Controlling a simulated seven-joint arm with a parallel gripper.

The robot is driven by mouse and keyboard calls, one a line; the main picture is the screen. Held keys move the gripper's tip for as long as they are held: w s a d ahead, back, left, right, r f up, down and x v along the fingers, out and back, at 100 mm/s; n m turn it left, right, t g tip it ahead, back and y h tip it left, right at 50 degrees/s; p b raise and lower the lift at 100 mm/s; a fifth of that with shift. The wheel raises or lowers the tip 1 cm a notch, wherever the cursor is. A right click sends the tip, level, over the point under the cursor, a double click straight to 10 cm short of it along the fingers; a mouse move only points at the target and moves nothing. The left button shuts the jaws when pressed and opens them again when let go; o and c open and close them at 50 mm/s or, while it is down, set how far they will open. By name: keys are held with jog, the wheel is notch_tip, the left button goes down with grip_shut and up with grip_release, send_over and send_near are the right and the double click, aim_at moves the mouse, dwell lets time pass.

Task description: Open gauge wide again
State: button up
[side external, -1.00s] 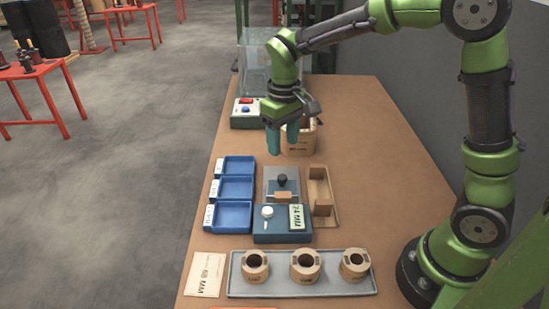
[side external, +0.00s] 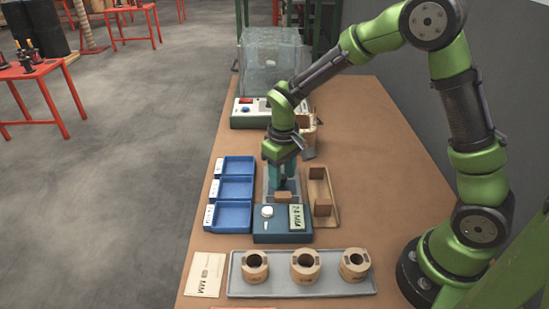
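The gauge (side external: 268,230) is a dark teal box with a white knob (side external: 267,211) and a display (side external: 297,217) that seems to read 74 MM. Behind it is a grey plate (side external: 268,185) with a small tan block (side external: 284,196) at its near end. My gripper (side external: 284,186) points down over this plate, its teal fingers at the spot where the black knob stood. The black knob is hidden behind the fingers. I cannot tell whether the fingers are closed on it.
Blue trays (side external: 233,187) line the left, and a wooden holder (side external: 320,196) stands at the right. A grey tray (side external: 303,286) with three coils (side external: 304,265) lies in front, beside a card (side external: 207,274).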

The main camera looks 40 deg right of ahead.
grip_shut()
jog(key=w+d, duration=0.4)
jog(key=shift+w+d, duration=0.3)
jog(key=shift+o, duration=1.2)
grip_release()
notch_tip(320, 180, up, 17)
